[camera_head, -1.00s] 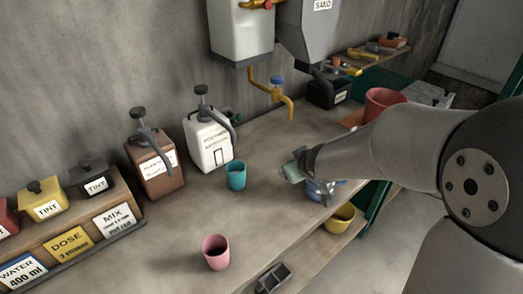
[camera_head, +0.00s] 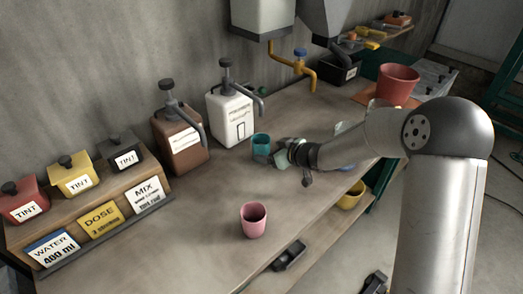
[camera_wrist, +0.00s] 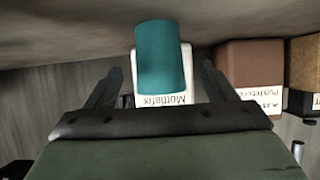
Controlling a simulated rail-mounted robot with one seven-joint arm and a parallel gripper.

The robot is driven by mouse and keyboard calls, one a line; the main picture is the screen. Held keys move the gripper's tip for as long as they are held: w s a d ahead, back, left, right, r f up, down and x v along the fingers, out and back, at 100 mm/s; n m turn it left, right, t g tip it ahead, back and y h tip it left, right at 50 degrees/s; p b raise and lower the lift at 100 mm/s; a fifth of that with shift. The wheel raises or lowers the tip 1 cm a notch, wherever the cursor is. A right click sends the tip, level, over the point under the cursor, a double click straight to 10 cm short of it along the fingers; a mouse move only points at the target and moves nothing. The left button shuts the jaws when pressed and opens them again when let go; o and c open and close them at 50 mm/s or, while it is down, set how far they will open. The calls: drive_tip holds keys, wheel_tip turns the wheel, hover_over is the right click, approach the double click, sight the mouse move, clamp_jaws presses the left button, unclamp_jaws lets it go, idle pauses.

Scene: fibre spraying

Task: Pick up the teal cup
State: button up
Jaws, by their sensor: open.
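The teal cup (camera_head: 261,143) stands on the workbench in front of the white pump bottle. In the wrist view the teal cup (camera_wrist: 162,62) appears between the two dark fingers, ahead of the palm, in front of the white labelled bottle. My gripper (camera_head: 268,157) is at the cup's near right side, low over the bench. In the wrist view my gripper (camera_wrist: 160,88) is open, with a finger on each side of the cup. I cannot tell whether either finger touches it.
The white pump bottle (camera_head: 232,119) is close behind the cup, and a brown pump bottle (camera_head: 180,139) is left of it. A pink cup (camera_head: 253,220) stands nearer the front edge. A red bucket (camera_head: 397,84) is at the right.

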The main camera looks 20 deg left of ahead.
sight(261, 150)
drive_tip(key=shift+f+p+x, duration=0.25)
drive_tip(key=shift+p+x, duration=0.2)
drive_tip(key=shift+x, duration=2.7)
drive_tip(key=shift+d, duration=0.15)
drive_tip(key=c, duration=1.2)
drive_tip(key=shift+r, duration=0.25)
